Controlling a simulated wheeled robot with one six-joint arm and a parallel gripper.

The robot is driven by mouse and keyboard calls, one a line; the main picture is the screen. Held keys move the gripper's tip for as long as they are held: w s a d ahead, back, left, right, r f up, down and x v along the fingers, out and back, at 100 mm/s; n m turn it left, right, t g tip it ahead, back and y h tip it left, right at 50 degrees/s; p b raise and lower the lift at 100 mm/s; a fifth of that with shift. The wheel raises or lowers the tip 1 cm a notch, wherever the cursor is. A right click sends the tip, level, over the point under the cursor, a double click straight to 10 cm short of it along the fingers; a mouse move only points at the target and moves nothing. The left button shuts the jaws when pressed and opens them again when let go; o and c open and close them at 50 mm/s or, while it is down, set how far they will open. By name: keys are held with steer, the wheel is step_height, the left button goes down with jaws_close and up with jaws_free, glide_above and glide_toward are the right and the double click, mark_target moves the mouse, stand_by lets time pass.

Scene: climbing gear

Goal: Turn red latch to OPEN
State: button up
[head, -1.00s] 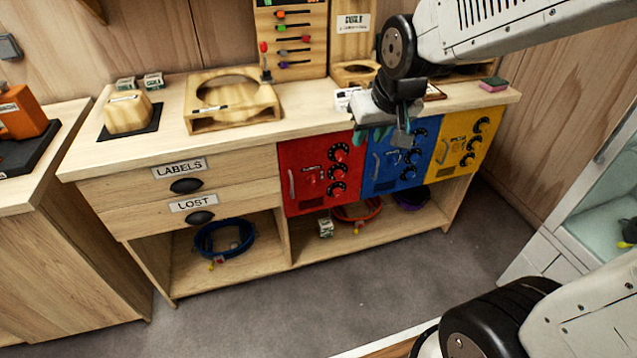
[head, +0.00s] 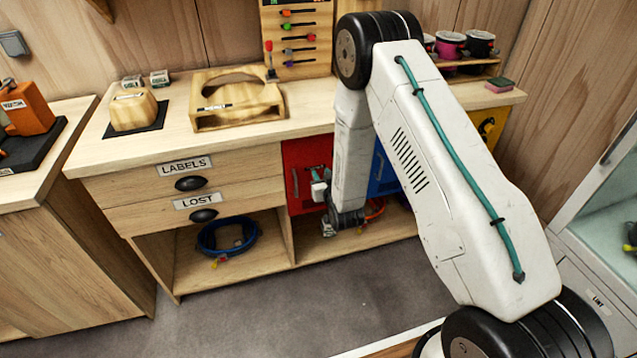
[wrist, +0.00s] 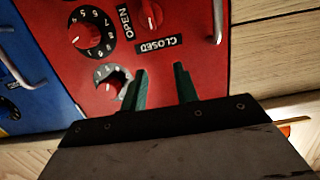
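The red latch (wrist: 152,12) is a red knob on the red door (wrist: 190,65), cut off by the top edge of the wrist view. The labels OPEN (wrist: 127,22) and CLOSED (wrist: 158,44) sit beside it, and the door appears upside down there. My gripper (wrist: 160,76) has two green fingers spread apart with nothing between them. It is in front of the red door, offset from the latch, with the latch beyond the fingertips. In the head view my gripper (head: 319,174) is in front of the red door (head: 297,157), and my arm hides much of the door.
Red number dials (wrist: 92,32) are beside the latch; one finger overlaps the lower dial. A grey handle (wrist: 216,22) stands out from the door's other side. The blue door (head: 382,174) is adjacent. The floor in front is clear.

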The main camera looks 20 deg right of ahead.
steer(key=s+f+t, duration=0.2)
steer(key=s+f, duration=0.2)
steer(key=f, duration=0.2)
steer(key=w, duration=0.8)
steer(key=shift+f, duration=0.1)
jaws_close()
